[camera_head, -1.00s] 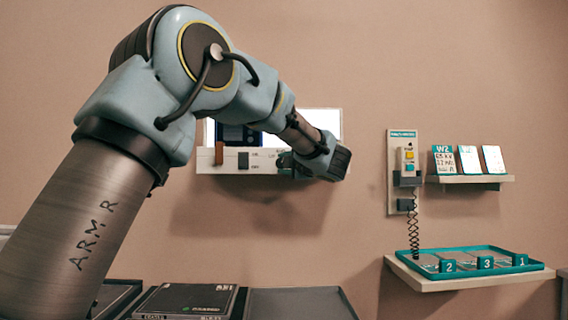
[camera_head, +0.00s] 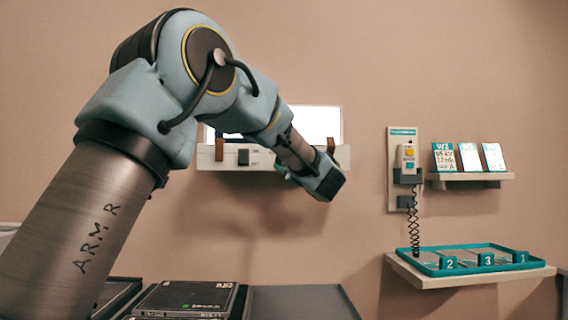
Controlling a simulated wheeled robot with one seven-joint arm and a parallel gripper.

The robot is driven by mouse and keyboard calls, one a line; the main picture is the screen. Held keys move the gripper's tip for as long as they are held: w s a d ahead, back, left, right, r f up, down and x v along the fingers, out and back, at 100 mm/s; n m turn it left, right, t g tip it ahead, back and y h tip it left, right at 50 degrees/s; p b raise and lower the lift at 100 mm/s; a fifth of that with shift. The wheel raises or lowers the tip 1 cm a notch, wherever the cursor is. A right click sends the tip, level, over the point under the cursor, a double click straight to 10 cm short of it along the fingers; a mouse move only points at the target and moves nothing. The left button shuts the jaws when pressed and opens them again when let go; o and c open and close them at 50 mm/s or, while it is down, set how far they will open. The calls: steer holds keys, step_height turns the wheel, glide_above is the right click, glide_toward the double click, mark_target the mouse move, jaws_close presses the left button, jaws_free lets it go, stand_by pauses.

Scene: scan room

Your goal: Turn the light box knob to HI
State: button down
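The light box (camera_head: 322,122) is on the wall behind my arm, its bright panel partly covered by the arm. My gripper (camera_head: 284,171) is by the lower edge of the ledge, mostly hidden by my dark wrist. Its fingers are too small and covered to tell open from shut, or whether they touch anything.
Brown upright pieces (camera_head: 219,149) stand on the ledge ends. To the right are a wall handset (camera_head: 407,157) with a coiled cord, a card shelf (camera_head: 470,177) and a teal tray (camera_head: 440,272) with numbered tabs. Dark trays (camera_head: 300,303) lie below. The wall between is clear.

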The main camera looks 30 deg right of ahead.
stand_by(0.3)
steer(key=shift+c, duration=2.2)
jaws_free()
steer(key=b+v, duration=0.1)
steer(key=v, duration=0.9)
steer(key=shift+s+f+b, duration=0.2)
steer(key=shift+s+b, duration=0.1)
steer(key=shift+s, duration=0.1)
